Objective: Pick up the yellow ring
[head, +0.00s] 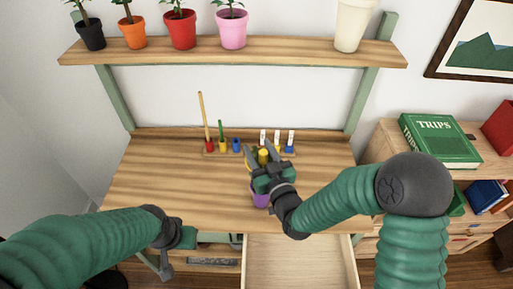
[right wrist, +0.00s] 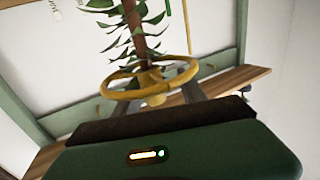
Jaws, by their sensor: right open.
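The yellow ring (right wrist: 150,82) is in the right wrist view, just beyond my gripper's front edge. It looks like a small wheel, with spokes and a central hub. A brown stem with green leaves (right wrist: 135,30) rises behind or through it; I cannot tell which. My right gripper (head: 262,152) is open over the desk in the head view. A yellow piece shows between its fingers, but I cannot tell whether it is the ring or whether they touch it. A purple pot (head: 260,196) is partly hidden below this gripper. My left gripper (head: 168,262) hangs at the lower left, its jaws unclear.
The wooden desk (head: 170,190) has coloured pegs on stands (head: 222,146) at its back, with an open drawer (head: 298,262) in front. A shelf (head: 270,48) above carries several pots. A side cabinet at right holds a green book (head: 438,140). The desk's left side is clear.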

